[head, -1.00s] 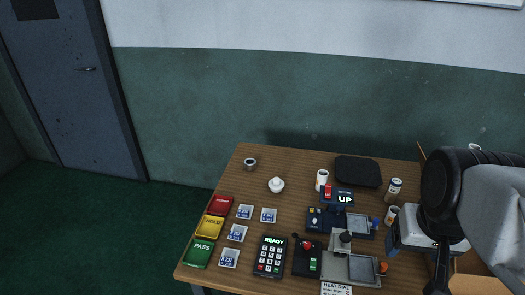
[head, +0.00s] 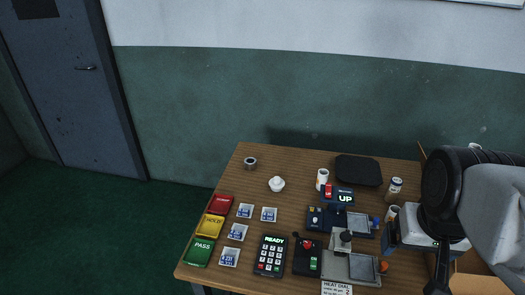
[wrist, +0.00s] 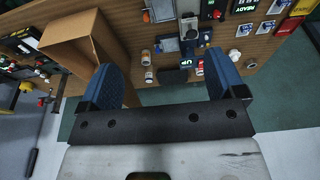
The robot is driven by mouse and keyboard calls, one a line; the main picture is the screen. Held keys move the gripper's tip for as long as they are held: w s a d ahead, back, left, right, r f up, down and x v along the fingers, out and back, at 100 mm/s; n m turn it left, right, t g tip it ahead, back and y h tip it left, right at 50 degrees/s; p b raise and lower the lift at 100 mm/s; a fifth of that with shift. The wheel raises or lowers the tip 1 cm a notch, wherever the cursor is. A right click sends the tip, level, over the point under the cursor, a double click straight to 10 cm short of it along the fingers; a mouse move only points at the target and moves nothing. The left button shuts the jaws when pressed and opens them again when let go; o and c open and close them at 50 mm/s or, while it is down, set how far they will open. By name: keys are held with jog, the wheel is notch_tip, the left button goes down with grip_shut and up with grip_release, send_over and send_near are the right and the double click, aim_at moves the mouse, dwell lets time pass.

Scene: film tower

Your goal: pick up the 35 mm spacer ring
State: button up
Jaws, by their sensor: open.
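A small grey ring-like piece with a dark opening (head: 250,162) stands at the back left of the wooden table; it looks like the spacer ring, but no size mark is readable. It also shows in the wrist view (wrist: 251,63), to the right of both fingers. My gripper (wrist: 163,75) is open and empty, with two blue pads spread wide. In the head view my gripper (head: 390,236) is at the table's right side, far from the ring and partly hidden by my arm.
A white lidded pot (head: 276,184) stands near the ring. A black keypad (head: 271,256), film machines (head: 345,220), white canisters (head: 322,179) and a black pad (head: 358,170) fill the middle. A cardboard box (wrist: 75,45) is close to the left finger. The table's back left is mostly clear.

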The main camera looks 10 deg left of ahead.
jog(key=w+a+f+m+g+y, duration=0.1)
jog(key=w+a+f+m+y, duration=0.15)
jog(key=w+a, duration=0.65)
jog(key=w+a+f+m+g+y, duration=0.1)
jog(key=w+a+m+y, duration=0.15)
jog(key=w, duration=1.35)
jog(key=w+a+f+m+g+y, duration=0.1)
jog(key=w+a+m+g+y, duration=0.15)
jog(key=w+a, duration=0.7)
jog(key=w+a+f+m+y, duration=0.2)
jog(key=w+a+f, duration=0.3)
jog(key=w+f, duration=0.4)
jog(key=w+a+f+m+y, duration=0.2)
jog(key=w+a+f+m, duration=0.2)
jog(key=w+f, duration=0.5)
jog(key=w+a+f+m+y, duration=0.2)
jog(key=w+a+f, duration=0.4)
jog(key=w+f, duration=0.3)
jog(key=shift+w+m+t, duration=0.25)
jog(key=shift+w+m, duration=0.25)
jog(key=shift+m, duration=0.05)
jog(key=shift+w+a+f, duration=0.1)
jog(key=shift+w+f, duration=0.05)
jog(key=shift+f, duration=0.05)
jog(key=shift+a, duration=0.1)
jog(key=shift+x, duration=1.2)
